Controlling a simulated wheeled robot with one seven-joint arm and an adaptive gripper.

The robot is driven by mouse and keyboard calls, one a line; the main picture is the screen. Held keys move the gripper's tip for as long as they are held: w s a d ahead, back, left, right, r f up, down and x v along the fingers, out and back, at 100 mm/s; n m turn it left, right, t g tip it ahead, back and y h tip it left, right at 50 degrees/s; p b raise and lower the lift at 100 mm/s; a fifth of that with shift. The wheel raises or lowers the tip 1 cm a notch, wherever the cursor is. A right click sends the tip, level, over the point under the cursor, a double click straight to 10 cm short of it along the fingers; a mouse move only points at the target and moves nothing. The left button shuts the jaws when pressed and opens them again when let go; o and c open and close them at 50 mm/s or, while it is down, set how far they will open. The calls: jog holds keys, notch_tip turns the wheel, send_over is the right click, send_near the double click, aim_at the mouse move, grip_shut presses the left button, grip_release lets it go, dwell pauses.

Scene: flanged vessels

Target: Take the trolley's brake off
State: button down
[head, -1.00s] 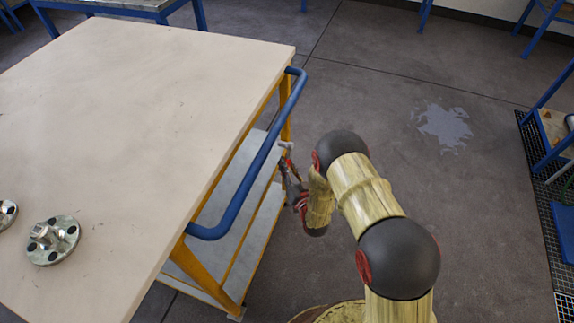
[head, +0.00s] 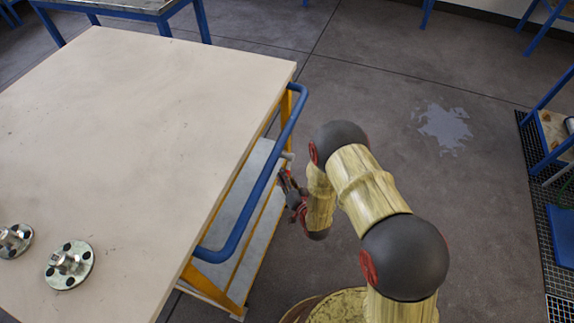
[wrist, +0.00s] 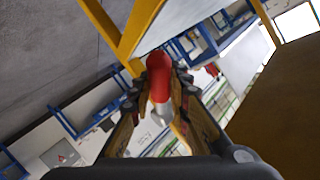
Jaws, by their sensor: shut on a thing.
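The trolley has a pale top (head: 150,130), a blue push rail (head: 255,185) and a yellow frame (head: 205,285); it stands left of my arm. In the wrist view a red grip with a pale metal end (wrist: 158,78), seemingly the brake lever, lies between my fingers, near a yellow frame bar (wrist: 137,28). My gripper (head: 286,183) is beside the trolley's end, below and just right of the push rail; it also shows in the wrist view (wrist: 160,92). It is shut on the red grip. In the head view the gripper hides most of the lever.
Two flanged metal parts (head: 70,265) (head: 14,240) stand on the trolley's top at the lower left. A grey lower shelf (head: 235,215) shows under the rail. Another table (head: 110,6) is behind the trolley. Floor (head: 400,60) to the right is open, with a pale patch (head: 443,127).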

jog(key=r+g+p, duration=0.1)
jog(key=p, duration=0.1)
jog(key=r+m+g+p, duration=0.1)
jog(key=p, duration=0.1)
jog(key=s+r+m+g+p, duration=0.1)
jog(key=p, duration=0.1)
jog(key=shift+s+a+r+g, duration=0.1)
jog(key=shift+a+r+g, duration=0.1)
jog(key=shift+g, duration=0.1)
jog(key=g+p, duration=0.1)
jog(key=p, duration=0.1)
jog(key=r+m+g+p, duration=0.1)
jog(key=p, duration=0.1)
jog(key=shift+s+r+g, duration=0.15)
jog(key=shift+r+g, duration=0.15)
jog(key=shift+a+m+y+p, duration=0.1)
jog(key=shift+m+y+p, duration=0.2)
jog(key=shift+p, duration=0.05)
jog(key=c, duration=1.7)
grip_release()
jog(key=shift+o, duration=0.2)
jog(key=v, duration=1.2)
